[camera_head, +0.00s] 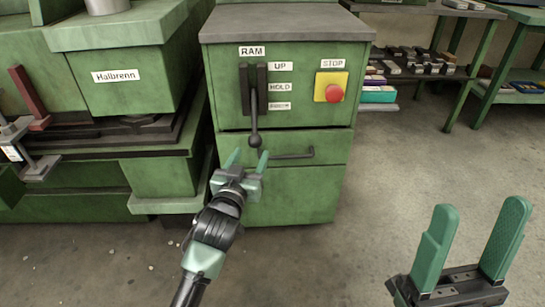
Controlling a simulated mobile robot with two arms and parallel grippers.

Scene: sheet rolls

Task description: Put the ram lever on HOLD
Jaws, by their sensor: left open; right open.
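The ram lever (254,118) hangs from a dark slotted plate under the RAM label (252,51) on a green cabinet (300,184). Its ball knob (255,141) points down, below the HOLD label (281,87) and near the lowest label (280,105), whose text is too small to read surely. The UP label (280,66) is above. My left gripper (246,160) is open, its fingers on either side of and just below the knob. I cannot tell whether it touches. My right gripper (478,240) is open and empty at the lower right, away from the cabinet.
A red STOP button (333,93) on a yellow plate sits right of the lever. A green machine (120,75) stands to the left. Shelves with boxes (378,94) stand back right. The right floor is clear.

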